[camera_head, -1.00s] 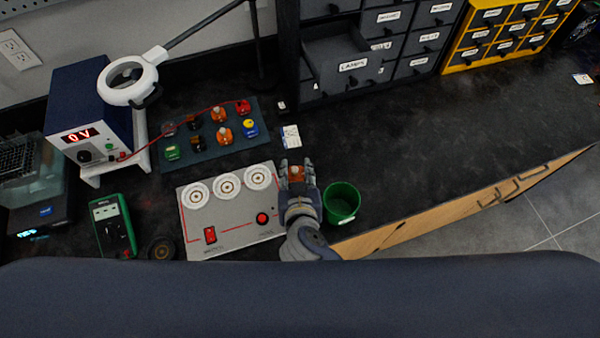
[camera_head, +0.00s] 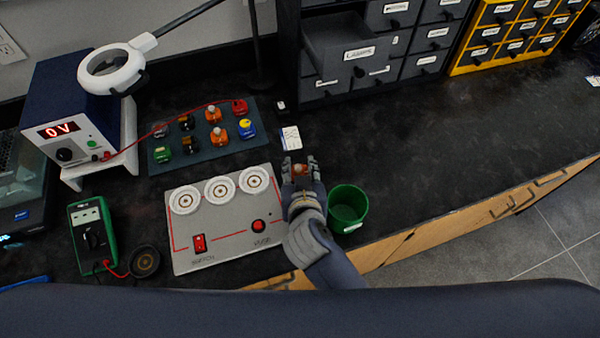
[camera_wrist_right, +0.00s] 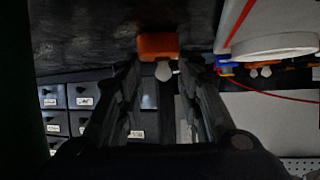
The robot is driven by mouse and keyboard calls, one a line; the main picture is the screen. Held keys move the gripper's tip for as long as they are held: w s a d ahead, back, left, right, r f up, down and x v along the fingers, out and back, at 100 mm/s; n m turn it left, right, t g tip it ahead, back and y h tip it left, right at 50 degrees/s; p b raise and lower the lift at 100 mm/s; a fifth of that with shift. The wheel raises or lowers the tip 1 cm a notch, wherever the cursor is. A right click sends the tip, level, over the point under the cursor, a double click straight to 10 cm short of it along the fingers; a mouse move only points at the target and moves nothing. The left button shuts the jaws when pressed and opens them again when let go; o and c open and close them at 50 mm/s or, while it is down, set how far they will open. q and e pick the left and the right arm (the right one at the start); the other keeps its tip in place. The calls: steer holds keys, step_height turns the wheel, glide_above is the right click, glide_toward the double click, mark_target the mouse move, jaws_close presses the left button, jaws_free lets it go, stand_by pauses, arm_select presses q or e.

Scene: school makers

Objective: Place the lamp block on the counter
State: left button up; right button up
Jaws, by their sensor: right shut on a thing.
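The lamp block (camera_head: 300,169), a small orange block with a pale bulb, sits between the fingertips of my right gripper (camera_head: 300,166). The gripper is over the black counter (camera_head: 420,150), between the grey panel and the green bucket. In the right wrist view the block (camera_wrist_right: 158,45) shows at the tips of my right gripper (camera_wrist_right: 163,66), its bulb pointing down in this inverted picture. The fingers are shut on it. I cannot tell whether its base touches the counter. My left gripper is not in view.
The grey panel (camera_head: 225,235) with white round sockets is left of the gripper; the green bucket (camera_head: 347,208) is close on its right. Behind are a white card (camera_head: 291,138) and a mat (camera_head: 205,157) with several blocks. A drawer (camera_head: 345,55) stands open. The counter right of the bucket is clear.

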steer(key=o, duration=0.7)
steer(key=shift+f, duration=0.1)
steer(key=v, duration=1.2)
steer(key=shift+d+p, duration=0.1)
steer(key=shift+p, duration=0.25)
